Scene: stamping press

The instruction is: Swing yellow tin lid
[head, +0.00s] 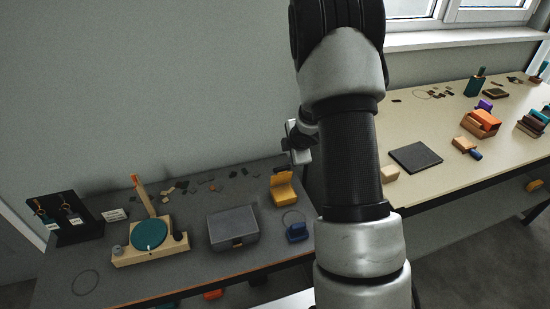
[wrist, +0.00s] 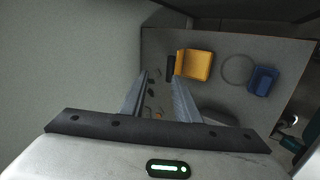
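The yellow tin (head: 284,193) sits on the dark grey table near its right end. Its lid (head: 282,176) appears raised at the back of the tin. The tin also shows in the wrist view (wrist: 196,66), above and right of the fingers. My gripper (wrist: 160,78) is open, with its two fingers apart and nothing held between them. In the head view my gripper (head: 298,146) is above the tin, partly hidden by my arm, and apart from it.
A blue tin (head: 297,232) and a thin ring (head: 292,217) lie close to the yellow tin. A grey box (head: 233,228) stands to the left, beside a wooden stand with a green disc (head: 149,235). A wall (head: 150,80) rises behind the table.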

